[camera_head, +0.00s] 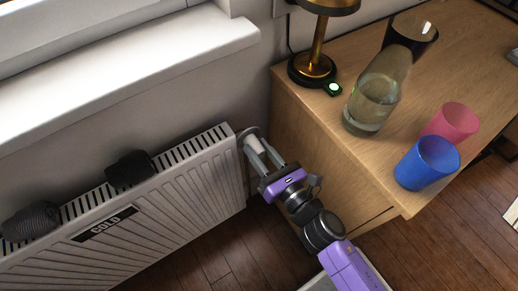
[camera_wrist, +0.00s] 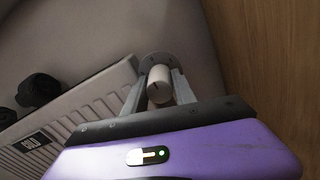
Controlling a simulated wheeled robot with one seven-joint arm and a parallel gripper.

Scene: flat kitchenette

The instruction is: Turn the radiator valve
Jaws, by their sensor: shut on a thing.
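The radiator valve is a pale cylindrical knob (camera_wrist: 159,85) with a dark line on its end face, in front of a round grey plate. My gripper (camera_wrist: 159,92) has one finger on each side of the knob and is shut on it. In the head view the valve knob (camera_head: 254,146) shows at the right end of the white radiator (camera_head: 190,190), between the fingers of my gripper (camera_head: 262,157). The fingers partly hide the knob in the head view.
A wooden cabinet (camera_head: 290,130) stands close to the right of my gripper. On it are a brass lamp (camera_head: 315,60), a glass carafe (camera_head: 373,98), a dark glass (camera_head: 412,35), a pink cup (camera_head: 455,122) and a blue cup (camera_head: 427,163). Dark rolled items (camera_head: 131,168) lie on the radiator.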

